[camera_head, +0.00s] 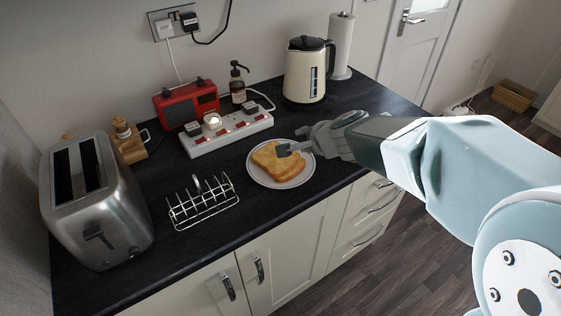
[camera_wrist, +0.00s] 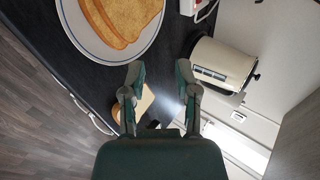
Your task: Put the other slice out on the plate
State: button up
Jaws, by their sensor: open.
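The white plate (camera_head: 306,173) with a grey rim line sits on the dark worktop. Two overlapping toasted slices (camera_head: 273,164) lie on it. In the wrist view the plate (camera_wrist: 156,32) and the slices (camera_wrist: 112,22) are at the top left, partly cut off. My gripper (camera_head: 294,143) is open at the plate's right side, one finger overlapping the slices in the picture. In the wrist view its spread fingers (camera_wrist: 160,70) hold nothing. The steel toaster (camera_head: 95,200) stands at the left; its slots look dark, with no bread visible. The wire toast rack (camera_head: 202,204) looks empty.
A cream kettle (camera_head: 305,72) and paper roll (camera_head: 341,45) stand behind the plate. A white power strip (camera_head: 226,132) and red radio (camera_head: 187,101) are behind left. A beige thing (camera_wrist: 145,102) behind the fingers is unclear. Worktop in front of the rack is clear.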

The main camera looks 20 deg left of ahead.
notch_tip(320, 180, up, 8)
jog(key=s+d, duration=0.2)
jog(key=s+d+f+n+g+h, duration=0.1)
jog(key=s+d+f+n+h, duration=0.3)
jog(key=s+d, duration=1.8)
jog(key=d+n+h, duration=0.1)
jog(key=n+h, duration=0.2)
jog(key=n, duration=0.2)
jog(key=shift+s+d+g, duration=0.3)
jog(key=shift+d, duration=0.1)
jog(key=shift+a, duration=0.15)
